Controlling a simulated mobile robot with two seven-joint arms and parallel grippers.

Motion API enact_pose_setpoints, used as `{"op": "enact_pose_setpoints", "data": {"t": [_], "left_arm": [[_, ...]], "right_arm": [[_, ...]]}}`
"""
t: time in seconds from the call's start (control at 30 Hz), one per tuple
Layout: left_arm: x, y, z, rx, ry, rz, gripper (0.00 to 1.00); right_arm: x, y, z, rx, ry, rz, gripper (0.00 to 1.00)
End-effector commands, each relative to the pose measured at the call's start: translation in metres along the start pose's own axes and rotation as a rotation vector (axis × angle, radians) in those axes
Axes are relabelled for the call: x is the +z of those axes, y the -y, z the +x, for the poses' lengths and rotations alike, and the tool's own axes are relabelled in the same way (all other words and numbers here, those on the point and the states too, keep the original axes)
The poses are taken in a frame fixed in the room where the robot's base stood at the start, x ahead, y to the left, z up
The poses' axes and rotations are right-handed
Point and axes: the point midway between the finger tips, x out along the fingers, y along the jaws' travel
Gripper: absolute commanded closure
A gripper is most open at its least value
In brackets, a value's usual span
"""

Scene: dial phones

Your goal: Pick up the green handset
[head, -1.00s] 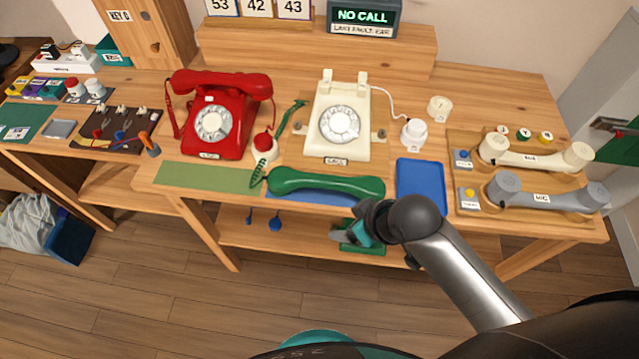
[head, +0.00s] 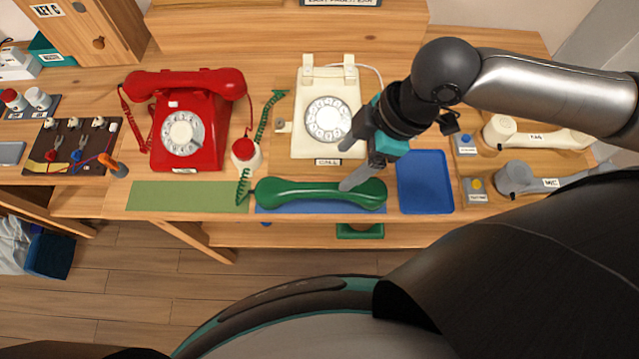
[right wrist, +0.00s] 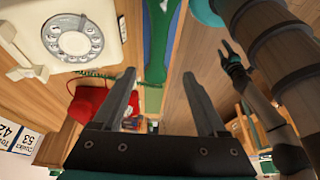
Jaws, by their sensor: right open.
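The green handset (head: 300,194) lies across a blue mat (head: 265,209) at the table's front edge, before the cream dial phone (head: 329,85). A green coiled cord (head: 243,185) trails at its left end. In the head view, my right gripper (head: 348,167) is open; one finger overlaps the handset's right part and the other the phone's lower edge. In the right wrist view, the handset (right wrist: 157,45) shows at the top, beyond the spread fingers, with nothing held between them. My left arm shows in the right wrist view, its gripper (right wrist: 232,60) small and its jaws unclear.
A blue tray (head: 424,180) lies right of the handset. Cream (head: 535,138) and grey (head: 525,180) handsets rest further right. The green mat (head: 188,196) is bare.

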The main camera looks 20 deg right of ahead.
Motion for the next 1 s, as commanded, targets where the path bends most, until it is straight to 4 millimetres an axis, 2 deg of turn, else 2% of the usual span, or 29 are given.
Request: {"op": "enact_pose_setpoints", "data": {"t": [0.03,0.1,0.3,0.57,0.8,1.0], "left_arm": [[0.004,0.0,0.006,0.0,0.006,0.0,0.43],[0.008,-0.001,0.011,0.001,0.011,-0.001,0.43],[0.011,-0.001,0.02,0.0,0.015,-0.002,0.43],[0.01,0.0,0.025,-0.001,0.013,-0.002,0.43],[0.007,0.0,0.039,-0.002,0.006,-0.003,0.43],[0.005,0.001,0.042,-0.002,0.003,-0.003,0.43]], "right_arm": [[0.0,0.001,0.015,-0.004,-0.003,0.001,0.25],[0.0,0.001,0.031,-0.004,-0.003,0.001,0.25],[0.001,0.0,0.067,-0.001,-0.001,0.002,0.25],[0.001,-0.001,0.085,0.001,-0.001,0.002,0.25],[0.006,-0.004,0.121,0.0,-0.002,0.001,0.25],[0.006,-0.005,0.132,0.002,0.0,0.0,0.25]]}}
